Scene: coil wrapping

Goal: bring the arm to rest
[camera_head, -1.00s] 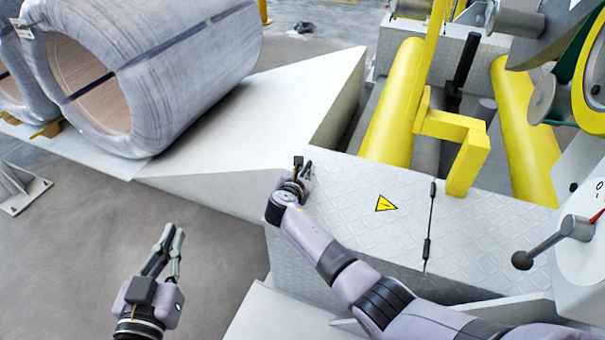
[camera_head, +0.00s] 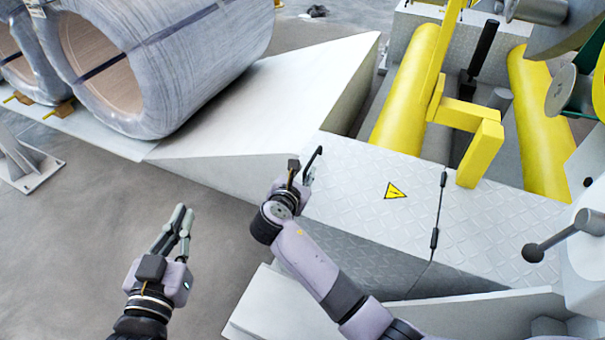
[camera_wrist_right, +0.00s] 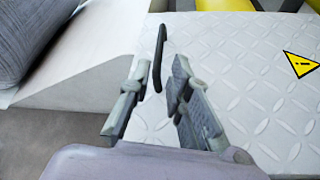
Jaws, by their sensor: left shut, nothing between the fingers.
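My left gripper (camera_head: 180,218) is at the lower left of the head view, above bare grey floor. Its fingers are shut with nothing between them. My right gripper (camera_head: 301,176) is at the left edge of the diamond-plate cover (camera_head: 350,205). In the right wrist view its fingers (camera_wrist_right: 159,78) stand apart with a gap between them. A thin black bent handle (camera_wrist_right: 159,50) rises just beyond that gap, and it also shows in the head view (camera_head: 314,160). The fingers do not grip it. My right forearm hides part of the cover.
A large wrapped coil (camera_head: 200,60) lies at the upper left, beside a pale sloped ramp (camera_head: 270,100). Yellow rollers (camera_head: 410,85) and a yellow bracket (camera_head: 480,150) stand behind the cover. A black-knobbed lever (camera_head: 555,240) is at the right. The floor at lower left is clear.

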